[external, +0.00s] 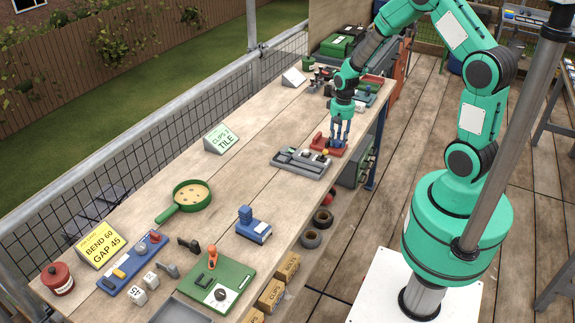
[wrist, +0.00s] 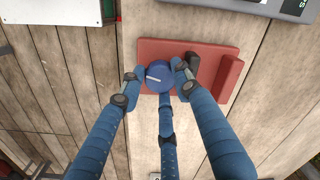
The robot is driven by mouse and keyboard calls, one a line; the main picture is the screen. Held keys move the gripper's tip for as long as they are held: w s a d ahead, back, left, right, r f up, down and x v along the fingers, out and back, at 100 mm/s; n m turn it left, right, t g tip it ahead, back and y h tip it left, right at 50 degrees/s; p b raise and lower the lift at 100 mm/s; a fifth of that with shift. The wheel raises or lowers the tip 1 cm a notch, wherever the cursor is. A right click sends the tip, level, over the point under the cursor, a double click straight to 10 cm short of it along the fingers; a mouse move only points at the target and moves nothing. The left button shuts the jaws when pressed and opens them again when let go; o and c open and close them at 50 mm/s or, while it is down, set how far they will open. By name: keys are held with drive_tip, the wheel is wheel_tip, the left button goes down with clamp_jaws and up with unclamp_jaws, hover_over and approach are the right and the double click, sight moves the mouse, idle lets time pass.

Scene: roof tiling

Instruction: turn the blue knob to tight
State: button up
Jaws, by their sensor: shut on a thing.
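The blue knob (wrist: 159,78) sits on a red base plate (wrist: 212,50), and a pale pointer line shows on its top. In the external view my gripper (external: 339,133) reaches down onto the red plate (external: 325,145) near the bench's right edge. The knob is hidden by the fingers there. No tight mark can be read in either view.
A dark block (wrist: 193,62) stands right beside the knob, and a raised red bar (wrist: 229,77) runs along the plate's right side. A grey tray (external: 301,162) lies just in front of the red plate. A green pan (external: 190,196) and signs stand farther along the bench.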

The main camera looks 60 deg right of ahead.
sight(339, 141)
drive_tip(key=shift+s+a, duration=0.1)
drive_tip(key=o, duration=0.9)
drive_tip(key=shift+c, duration=0.2)
drive_tip(key=shift+r, duration=0.1)
drive_tip(key=shift+r, duration=0.55)
wheel_tip(339, 141, up, 11)
drive_tip(key=shift+d+f, duration=0.15)
drive_tip(key=shift+d, duration=0.05)
drive_tip(key=shift+s, duration=0.1)
